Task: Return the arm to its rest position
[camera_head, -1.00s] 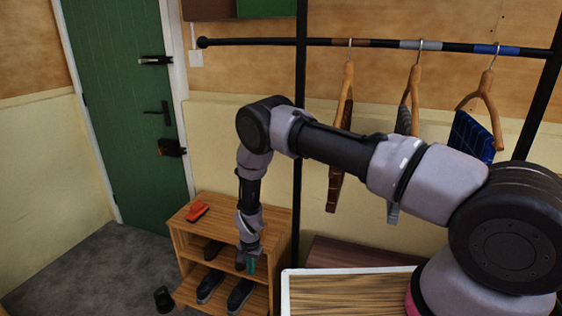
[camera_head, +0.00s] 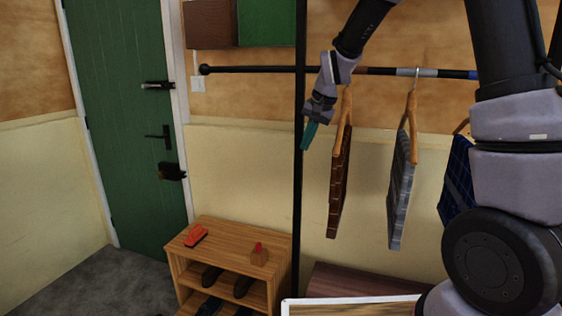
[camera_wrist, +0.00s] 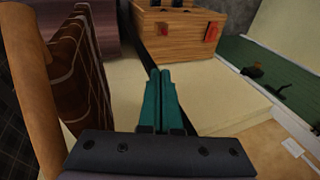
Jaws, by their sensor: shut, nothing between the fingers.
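My arm is raised and bent on the right side of the head view. My gripper (camera_head: 308,146) points down beside the black upright post, just left of the brown hanging cloth (camera_head: 340,185). Its teal fingers are together with nothing between them, as the wrist view also shows (camera_wrist: 163,82). In the wrist view the brown plaid cloth (camera_wrist: 78,85) hangs close on the left, apart from the fingers.
A clothes rail (camera_head: 385,71) carries several hangers with cloths, including a grey one (camera_head: 400,190) and a blue one (camera_head: 457,180). A wooden shoe rack (camera_head: 225,236) holds dark shoes, an orange brush (camera_head: 196,235) and a small block with a red top (camera_head: 259,254). A green door (camera_head: 125,120) stands left.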

